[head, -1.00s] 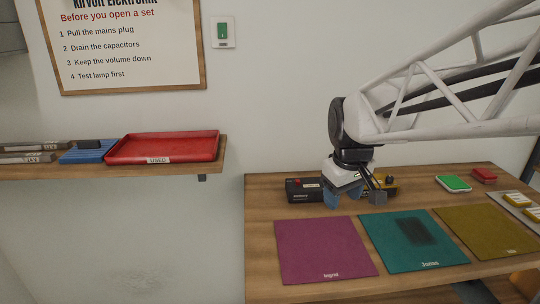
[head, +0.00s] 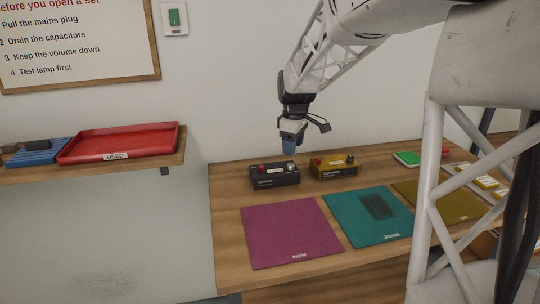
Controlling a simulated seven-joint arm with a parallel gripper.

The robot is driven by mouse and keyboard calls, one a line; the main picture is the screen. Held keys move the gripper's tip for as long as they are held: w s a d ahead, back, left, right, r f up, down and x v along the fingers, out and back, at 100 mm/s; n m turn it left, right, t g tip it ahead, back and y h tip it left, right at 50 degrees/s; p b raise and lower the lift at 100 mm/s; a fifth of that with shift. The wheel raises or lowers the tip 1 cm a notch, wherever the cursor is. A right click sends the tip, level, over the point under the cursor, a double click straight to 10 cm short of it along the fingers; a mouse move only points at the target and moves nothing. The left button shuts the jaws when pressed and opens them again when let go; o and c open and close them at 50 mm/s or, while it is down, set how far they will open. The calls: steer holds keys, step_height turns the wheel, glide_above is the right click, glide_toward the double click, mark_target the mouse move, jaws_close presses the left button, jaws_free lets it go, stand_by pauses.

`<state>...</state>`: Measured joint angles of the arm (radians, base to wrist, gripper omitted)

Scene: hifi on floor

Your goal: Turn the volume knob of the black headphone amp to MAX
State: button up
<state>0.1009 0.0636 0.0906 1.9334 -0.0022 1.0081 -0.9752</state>
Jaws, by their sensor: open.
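The black headphone amp (head: 275,178) sits at the back left of the wooden table. On its top I see a red part (head: 262,168), a pale label and a small light-coloured knob (head: 291,165) near the right end. The knob's pointer and any MAX mark are too small to read. My gripper (head: 291,147), with blue fingers, hangs pointing down above the amp's right end, apart from it. It is open and holds nothing visible.
A yellow-and-black box (head: 335,168) stands close to the right of the amp. Magenta (head: 291,233), teal (head: 367,215) and olive mats lie in front. A green-topped item (head: 407,158) is at the right back. A red tray (head: 120,143) is on the left shelf.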

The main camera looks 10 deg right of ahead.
mark_target(291, 164)
steer(key=w+d+f+n, duration=0.1)
steer(key=w, duration=0.2)
steer(key=w+f, duration=0.2)
steer(key=w, duration=0.1)
steer(key=w+d+f+n, duration=0.1)
steer(key=w+f, duration=0.1)
steer(key=w, duration=0.1)
steer(key=shift+w+d+n+g, duration=0.25)
steer(key=shift+d+n+g, duration=0.05)
steer(key=shift+d, duration=0.05)
steer(key=shift+f, duration=3.85)
steer(key=c, duration=0.9)
